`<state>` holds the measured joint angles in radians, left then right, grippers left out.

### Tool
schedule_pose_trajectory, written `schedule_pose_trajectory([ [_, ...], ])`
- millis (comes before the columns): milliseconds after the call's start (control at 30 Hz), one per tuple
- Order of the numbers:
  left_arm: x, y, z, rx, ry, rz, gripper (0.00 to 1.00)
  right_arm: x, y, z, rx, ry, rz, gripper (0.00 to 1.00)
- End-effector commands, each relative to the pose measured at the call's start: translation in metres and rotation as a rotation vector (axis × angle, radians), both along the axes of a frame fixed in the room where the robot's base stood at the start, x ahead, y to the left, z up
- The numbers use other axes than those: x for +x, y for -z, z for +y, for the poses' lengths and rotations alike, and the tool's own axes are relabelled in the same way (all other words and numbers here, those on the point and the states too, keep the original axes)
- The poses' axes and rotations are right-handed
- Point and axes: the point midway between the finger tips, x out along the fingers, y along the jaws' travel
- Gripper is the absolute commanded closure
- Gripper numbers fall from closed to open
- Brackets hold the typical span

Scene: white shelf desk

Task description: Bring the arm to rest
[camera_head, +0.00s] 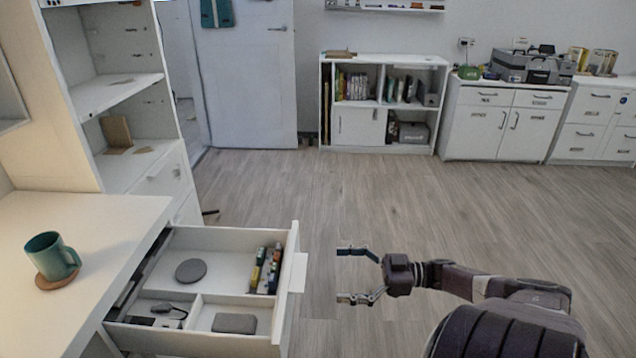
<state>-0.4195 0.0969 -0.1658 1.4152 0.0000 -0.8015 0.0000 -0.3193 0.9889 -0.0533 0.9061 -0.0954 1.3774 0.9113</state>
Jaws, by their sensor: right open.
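My right gripper (357,275) is open and empty. It is in the lower middle of the head view, just right of the open drawer's front, with a visible gap between them. Its arm comes in from the lower right, over the wooden floor. My left gripper and arm do not show.
An open white drawer (296,272) juts from the desk (95,215), holding a dark round disc (191,271), a grey box (234,324) and small colourful items. A teal mug (50,257) stands on a coaster. The floor (400,195) beyond is clear up to the back cabinets.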

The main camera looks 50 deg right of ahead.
Motion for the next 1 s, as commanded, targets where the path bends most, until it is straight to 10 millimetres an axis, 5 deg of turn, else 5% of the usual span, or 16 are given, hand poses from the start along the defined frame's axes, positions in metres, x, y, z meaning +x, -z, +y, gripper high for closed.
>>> schedule_pose_trajectory([
  [233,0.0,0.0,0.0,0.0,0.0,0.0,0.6,-0.018,0.0,-0.015,-0.001,0.001,-0.001,0.0],
  [1000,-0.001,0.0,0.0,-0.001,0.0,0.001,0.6,-0.019,0.0,-0.015,-0.001,0.0,-0.001,0.0],
])
